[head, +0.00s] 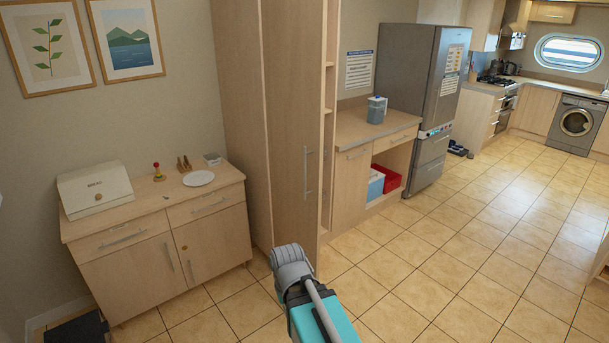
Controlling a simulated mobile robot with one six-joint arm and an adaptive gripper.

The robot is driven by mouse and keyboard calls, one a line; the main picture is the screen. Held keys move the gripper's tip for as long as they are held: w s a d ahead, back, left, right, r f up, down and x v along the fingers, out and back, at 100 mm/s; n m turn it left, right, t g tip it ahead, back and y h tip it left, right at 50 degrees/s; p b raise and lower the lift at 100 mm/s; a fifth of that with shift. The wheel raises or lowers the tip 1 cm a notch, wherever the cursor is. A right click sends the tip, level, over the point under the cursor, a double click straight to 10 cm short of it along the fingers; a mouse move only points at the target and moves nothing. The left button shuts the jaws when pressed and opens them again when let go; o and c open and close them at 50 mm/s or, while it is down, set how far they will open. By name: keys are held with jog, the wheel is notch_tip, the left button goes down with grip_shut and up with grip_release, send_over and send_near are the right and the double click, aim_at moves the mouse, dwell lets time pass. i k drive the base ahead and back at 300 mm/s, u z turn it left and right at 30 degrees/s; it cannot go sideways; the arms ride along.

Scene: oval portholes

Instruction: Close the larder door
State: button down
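The larder is a tall pale-wood cupboard (236,110) in the middle of the head view. My gripper is not in view.
A low sideboard (155,240) with a bread box (95,190) and a white plate (198,178) stands left of the larder. A counter (375,125) and a grey fridge (415,75) stand to its right. Tiled floor (450,260) is clear at right.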

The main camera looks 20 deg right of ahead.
aim_at(294, 32)
jog(key=u, duration=0.05)
jog(key=i, duration=1)
jog(key=z, duration=0.6)
